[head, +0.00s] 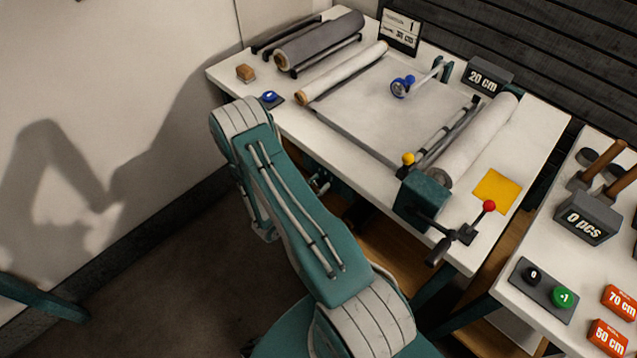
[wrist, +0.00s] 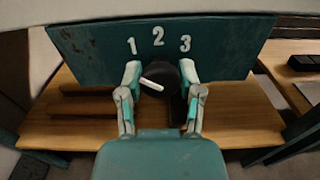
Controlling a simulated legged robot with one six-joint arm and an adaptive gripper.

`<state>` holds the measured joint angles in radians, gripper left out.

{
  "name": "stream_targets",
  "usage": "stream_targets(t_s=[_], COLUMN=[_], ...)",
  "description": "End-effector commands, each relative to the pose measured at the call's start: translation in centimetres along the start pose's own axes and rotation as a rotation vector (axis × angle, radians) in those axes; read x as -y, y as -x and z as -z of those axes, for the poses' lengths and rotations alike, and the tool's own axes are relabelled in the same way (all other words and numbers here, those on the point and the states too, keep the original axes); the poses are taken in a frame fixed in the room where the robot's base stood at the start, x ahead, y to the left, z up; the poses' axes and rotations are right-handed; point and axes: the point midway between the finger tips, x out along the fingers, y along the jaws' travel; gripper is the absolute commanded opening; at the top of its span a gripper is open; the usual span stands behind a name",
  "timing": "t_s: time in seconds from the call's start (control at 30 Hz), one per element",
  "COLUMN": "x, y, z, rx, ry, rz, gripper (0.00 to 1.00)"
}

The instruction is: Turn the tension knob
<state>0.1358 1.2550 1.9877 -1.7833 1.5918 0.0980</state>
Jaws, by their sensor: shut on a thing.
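The tension knob (wrist: 168,75) is black with a white pointer bar, and sits on a dark teal plate (wrist: 95,45) marked 1, 2 and 3. The pointer bar slants to the left and slightly up, on the side of the 1. My gripper (wrist: 160,74) is shut on the knob, with one finger at its left side and one at its right.
The white table (head: 545,130) above carries rolls, a blue-handled tool (head: 402,86) and a crank with a red ball (head: 489,206) at its front right corner. A second table (head: 480,305) with buttons stands to the right. A wooden shelf (wrist: 240,125) lies below the plate.

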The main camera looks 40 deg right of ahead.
Motion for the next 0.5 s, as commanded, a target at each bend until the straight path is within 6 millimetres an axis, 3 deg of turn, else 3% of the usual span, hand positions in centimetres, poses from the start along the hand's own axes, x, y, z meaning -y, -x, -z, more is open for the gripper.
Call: stream_targets(t_s=[0.5], x=[-0.1], y=[-0.02], z=[-0.06], rx=[0.001], ry=[-0.17], rz=[-0.002], gripper=[0.0])
